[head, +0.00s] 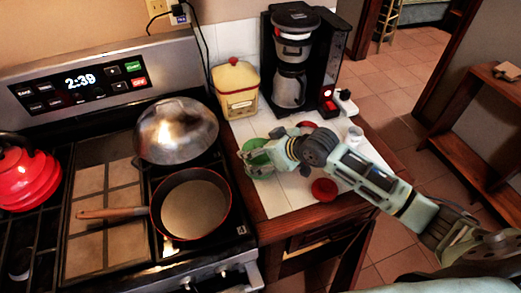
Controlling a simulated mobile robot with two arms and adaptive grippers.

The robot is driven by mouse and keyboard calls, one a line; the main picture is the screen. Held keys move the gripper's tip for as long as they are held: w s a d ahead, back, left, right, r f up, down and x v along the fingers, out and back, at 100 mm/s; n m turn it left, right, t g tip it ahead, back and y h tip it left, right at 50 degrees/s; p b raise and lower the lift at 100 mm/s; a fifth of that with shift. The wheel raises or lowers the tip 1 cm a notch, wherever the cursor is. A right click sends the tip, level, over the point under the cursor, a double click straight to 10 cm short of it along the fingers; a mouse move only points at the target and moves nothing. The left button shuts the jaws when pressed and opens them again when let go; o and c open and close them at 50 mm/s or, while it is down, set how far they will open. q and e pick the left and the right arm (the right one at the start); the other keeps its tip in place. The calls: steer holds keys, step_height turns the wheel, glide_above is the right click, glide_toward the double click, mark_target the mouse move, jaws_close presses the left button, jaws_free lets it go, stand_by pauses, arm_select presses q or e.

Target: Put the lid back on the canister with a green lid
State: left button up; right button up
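A round green piece (256,146), which looks like the green lid, is at the left side of the white tiled counter. My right gripper (252,160) is right at it, with its fingers over and around the green. The gripper and arm hide part of it, and I cannot tell whether the fingers are closed on it or whether a canister is below it. A small white container (355,135) stands partly behind my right arm; its top is not clear. My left gripper is not in view.
A red round lid or dish (324,190) lies near the counter's front edge. Another red item (307,125) is behind my arm. A yellow canister with a red lid (236,88) and a coffee maker (294,60) stand behind. The stove holds a pan (195,208) and silver dome (176,130).

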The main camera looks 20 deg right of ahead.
steer(key=o, duration=1.1)
steer(key=shift+o, duration=0.3)
steer(key=shift+r, duration=0.1)
steer(key=shift+r+p, duration=3.4)
steer(key=shift+p, duration=0.35)
jaws_close()
